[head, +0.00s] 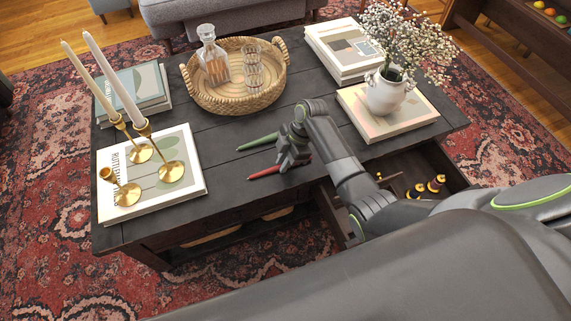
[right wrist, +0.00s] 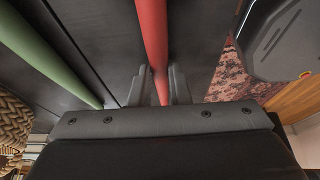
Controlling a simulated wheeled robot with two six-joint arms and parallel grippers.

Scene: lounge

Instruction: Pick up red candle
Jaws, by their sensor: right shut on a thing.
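The red candle (head: 264,173) lies on the dark coffee table near its front edge, and its left part shows beyond my right gripper (head: 290,164). In the right wrist view the red candle (right wrist: 152,35) runs between the two fingers of my right gripper (right wrist: 161,88), which are shut on it. The gripper hides part of the candle in the head view. I cannot tell whether the candle is lifted off the table. My left gripper is not in view.
A green candle (head: 258,142) lies just behind the red one. A wicker tray (head: 204,101) holds a decanter and glasses. Brass candle holders (head: 171,171) stand on a book at left, two with white candles. A flower vase (head: 385,95) stands at right. An open drawer (head: 448,164) lies below the table's front edge.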

